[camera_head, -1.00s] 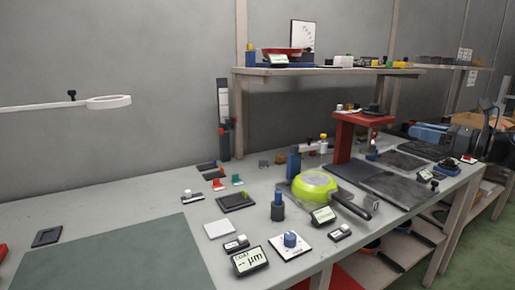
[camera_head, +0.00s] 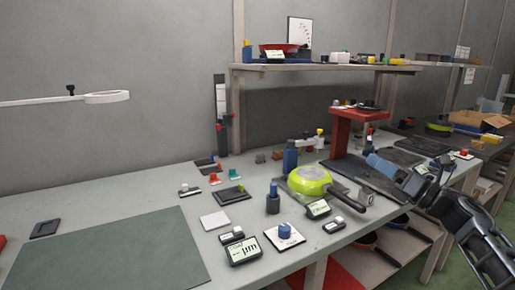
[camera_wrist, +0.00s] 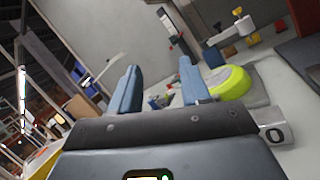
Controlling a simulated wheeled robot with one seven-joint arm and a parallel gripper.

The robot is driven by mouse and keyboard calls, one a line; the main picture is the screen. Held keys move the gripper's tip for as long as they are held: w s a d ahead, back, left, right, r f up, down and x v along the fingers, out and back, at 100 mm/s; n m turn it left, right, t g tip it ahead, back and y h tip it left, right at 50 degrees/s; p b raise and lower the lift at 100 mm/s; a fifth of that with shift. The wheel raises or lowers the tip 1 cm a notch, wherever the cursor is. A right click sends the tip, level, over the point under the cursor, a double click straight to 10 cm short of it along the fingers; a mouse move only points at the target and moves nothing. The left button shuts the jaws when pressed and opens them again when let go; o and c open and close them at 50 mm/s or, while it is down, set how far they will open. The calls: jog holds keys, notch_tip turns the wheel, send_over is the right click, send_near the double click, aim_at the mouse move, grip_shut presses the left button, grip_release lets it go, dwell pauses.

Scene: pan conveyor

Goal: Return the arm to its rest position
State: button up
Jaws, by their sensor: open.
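My gripper (camera_head: 374,160) is at the right of the head view, over the right part of the bench, with my arm folded down at the right edge. In the wrist view its two blue fingers (camera_wrist: 160,84) stand apart with nothing between them. A lime-green pan (camera_head: 310,180) lies on the bench to the left of my gripper, its dark handle pointing right and toward the front. The pan also shows beyond the right finger in the wrist view (camera_wrist: 232,83). My gripper is apart from it.
A red stand (camera_head: 341,133) rises behind my gripper. A shelf (camera_head: 330,69) with several items runs along the wall. Small gauges and a blue-knobbed plate (camera_head: 285,236) lie in front of the pan. A cardboard box (camera_head: 478,120) stands at far right. The green-grey mat (camera_head: 110,250) is clear.

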jog(key=s+a+f+m+t+h+b, duration=0.3)
jog(key=s+a+f+m+t+h, duration=0.35)
jog(key=s+a+f+m, duration=0.8)
jog(key=s+f+m+h+b, duration=0.1)
jog(key=s+f+m+h, duration=0.35)
jog(key=s+m, duration=0.55)
jog(key=s+f+m+h+b, duration=0.1)
jog(key=s+f+m+h, duration=0.35)
jog(key=s, duration=0.85)
jog(key=s+d+m+g+b, duration=0.1)
jog(key=s+d+m+g, duration=0.15)
jog(key=s, duration=0.55)
jog(key=s+d+m+g+b, duration=0.15)
jog(key=s+m, duration=0.25)
jog(key=s, duration=0.4)
jog(key=s+d+m+g+b, duration=0.1)
jog(key=s+d+m+g, duration=0.2)
jog(key=s, duration=0.5)
notch_tip(320, 180, up, 14)
jog(key=a+p, duration=0.1)
jog(key=p, duration=1.2)
jog(key=shift+a+m+y+p, duration=0.25)
jog(key=shift+m+y+p, duration=0.1)
